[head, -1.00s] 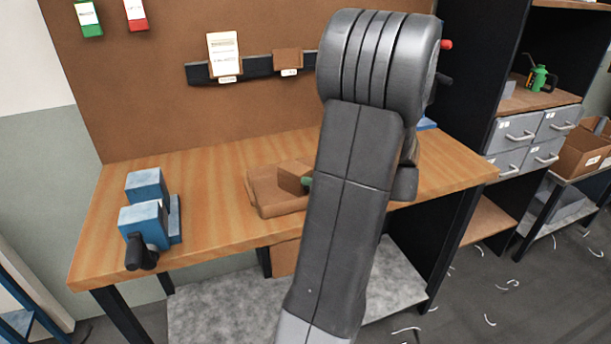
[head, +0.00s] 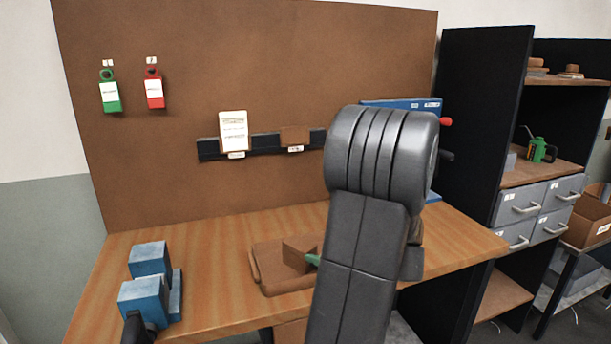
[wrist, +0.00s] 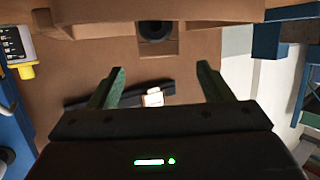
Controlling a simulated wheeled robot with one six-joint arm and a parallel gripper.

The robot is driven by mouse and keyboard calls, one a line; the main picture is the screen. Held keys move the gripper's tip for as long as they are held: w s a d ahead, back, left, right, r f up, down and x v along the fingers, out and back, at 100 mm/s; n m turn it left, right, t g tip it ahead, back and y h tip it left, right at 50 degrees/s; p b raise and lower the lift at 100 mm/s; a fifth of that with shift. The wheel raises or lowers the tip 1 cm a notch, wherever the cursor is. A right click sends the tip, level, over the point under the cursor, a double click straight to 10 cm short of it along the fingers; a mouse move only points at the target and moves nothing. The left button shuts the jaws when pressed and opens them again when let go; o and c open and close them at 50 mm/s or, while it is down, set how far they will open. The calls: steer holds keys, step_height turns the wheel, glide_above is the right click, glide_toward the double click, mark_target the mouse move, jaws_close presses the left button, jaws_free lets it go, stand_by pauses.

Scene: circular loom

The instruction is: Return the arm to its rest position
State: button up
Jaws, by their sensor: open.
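My arm stands in the middle of the head view, its dark grey links in front of the workbench (head: 215,300). My gripper is mostly hidden behind the arm there; a small green tip (head: 312,260) shows at the arm's left edge, beside a brown block. In the wrist view my gripper (wrist: 160,75) has its two green fingers wide apart, with nothing held between them. A brown surface and a dark strip with a white label (wrist: 152,97) show beyond the fingers.
A blue vise (head: 150,285) stands at the bench's left. Behind is a brown board (head: 250,60) with green (head: 109,92) and red (head: 154,90) tags. A blue box (head: 410,104) is behind the arm; drawers (head: 520,205) stand right.

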mark_target(307, 247)
steer(key=p+x, duration=0.2)
steer(key=x, duration=0.7)
steer(key=shift+w+a, duration=0.15)
steer(key=shift+a, duration=0.05)
steer(key=shift+r, duration=0.1)
